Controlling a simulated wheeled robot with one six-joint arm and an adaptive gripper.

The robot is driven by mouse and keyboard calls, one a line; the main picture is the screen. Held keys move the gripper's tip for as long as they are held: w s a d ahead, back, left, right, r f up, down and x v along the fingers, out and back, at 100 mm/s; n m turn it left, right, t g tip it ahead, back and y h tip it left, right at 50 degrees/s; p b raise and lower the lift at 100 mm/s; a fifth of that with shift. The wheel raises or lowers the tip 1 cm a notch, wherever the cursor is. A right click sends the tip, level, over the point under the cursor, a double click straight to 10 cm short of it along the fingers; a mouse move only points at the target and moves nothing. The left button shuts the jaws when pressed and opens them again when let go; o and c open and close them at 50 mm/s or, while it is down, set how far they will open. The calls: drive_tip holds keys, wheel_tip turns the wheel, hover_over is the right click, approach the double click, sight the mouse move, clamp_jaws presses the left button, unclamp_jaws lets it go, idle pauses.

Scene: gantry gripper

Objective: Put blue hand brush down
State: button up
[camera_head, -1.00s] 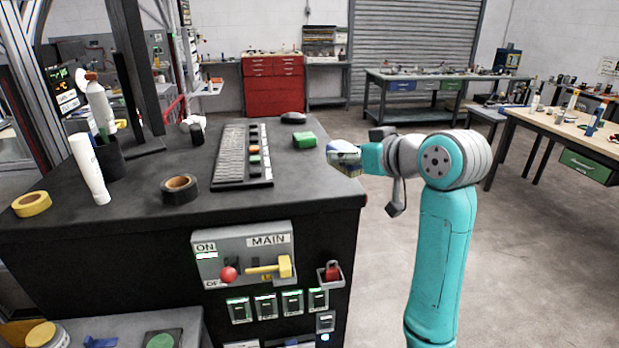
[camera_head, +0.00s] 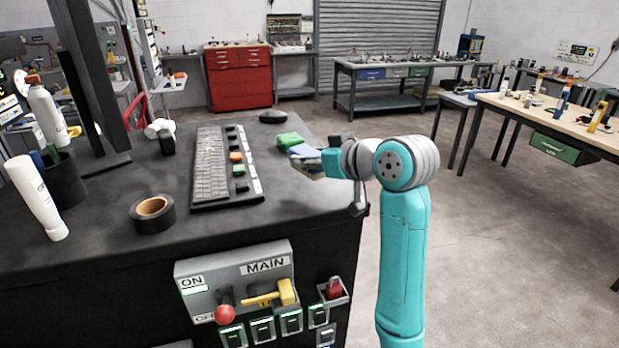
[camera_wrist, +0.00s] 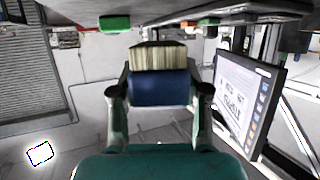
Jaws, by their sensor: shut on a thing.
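The blue hand brush (camera_wrist: 160,87) is between the two fingers of my gripper (camera_wrist: 159,92) in the wrist view, with its pale bristles (camera_wrist: 159,56) toward the dark worktop. My gripper (camera_head: 312,161) is shut on it. In the head view the brush (camera_head: 303,152) shows small and partly hidden by the gripper, at the right edge of the black worktop (camera_head: 100,215), just in front of a green block (camera_head: 288,140). I cannot tell whether the brush touches the worktop.
A keyboard (camera_head: 212,165), a roll of black tape (camera_head: 152,213) and a dark mouse (camera_head: 273,116) lie on the worktop. White bottles stand at its left. The worktop between keyboard and right edge is mostly clear. A monitor (camera_wrist: 245,100) shows in the wrist view.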

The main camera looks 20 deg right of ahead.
sight(320, 178)
drive_tip(key=shift+f, duration=2.3)
drive_tip(key=o, duration=1.2)
drive_tip(key=shift+f, duration=0.1)
drive_tip(key=shift+c, duration=0.2)
drive_tip(key=shift+s, duration=0.15)
drive_tip(key=v, duration=1.2)
